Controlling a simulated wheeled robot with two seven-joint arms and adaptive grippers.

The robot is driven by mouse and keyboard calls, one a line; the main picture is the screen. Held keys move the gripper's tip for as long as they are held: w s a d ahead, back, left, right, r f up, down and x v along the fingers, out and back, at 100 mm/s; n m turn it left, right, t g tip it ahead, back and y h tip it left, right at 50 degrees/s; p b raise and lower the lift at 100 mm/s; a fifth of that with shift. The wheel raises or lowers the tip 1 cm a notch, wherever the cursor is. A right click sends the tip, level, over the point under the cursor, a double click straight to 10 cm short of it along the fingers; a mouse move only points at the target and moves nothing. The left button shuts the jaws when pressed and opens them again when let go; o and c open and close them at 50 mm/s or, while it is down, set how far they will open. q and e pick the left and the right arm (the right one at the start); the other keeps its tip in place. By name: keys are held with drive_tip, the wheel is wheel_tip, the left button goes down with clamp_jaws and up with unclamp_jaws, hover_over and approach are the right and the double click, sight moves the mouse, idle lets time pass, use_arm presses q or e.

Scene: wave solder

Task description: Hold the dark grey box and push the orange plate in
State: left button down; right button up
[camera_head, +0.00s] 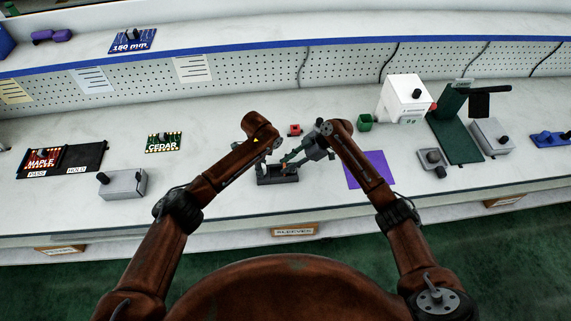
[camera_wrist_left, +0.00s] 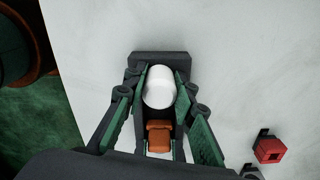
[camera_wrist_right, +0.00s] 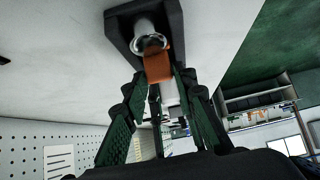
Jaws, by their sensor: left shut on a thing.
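The dark grey box (camera_head: 277,179) stands on the white bench in front of me. In the left wrist view the box (camera_wrist_left: 160,54) has a white cylinder (camera_wrist_left: 159,88) at its middle, and the orange plate (camera_wrist_left: 159,136) shows between the fingers. My left gripper (camera_wrist_left: 162,78) is shut on the box. In the right wrist view the orange plate (camera_wrist_right: 157,64) sticks out from the box (camera_wrist_right: 173,22), by a metal ring. My right gripper (camera_wrist_right: 158,82) is open, its fingertips close to the plate on either side. Whether they touch it is unclear.
A red block (camera_head: 294,130) lies behind the box, and a purple mat (camera_head: 369,170) lies to its right. A grey block (camera_head: 123,184) is at left. A white box (camera_head: 404,98) and green stand (camera_head: 455,130) are at right. The bench front edge is near.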

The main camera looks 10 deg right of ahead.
use_arm(q)
drive_tip(key=shift+a+f, duration=0.1)
use_arm(e)
drive_tip(key=o, duration=0.4)
drive_tip(key=shift+c, duration=0.2)
drive_tip(key=v, duration=1.2)
use_arm(q)
drive_tip(key=c, duration=1.5)
unclamp_jaws()
use_arm(e)
drive_tip(key=shift+w, duration=0.1)
use_arm(q)
wheel_tip(320, 180, up, 12)
drive_tip(key=shift+r, duration=0.1)
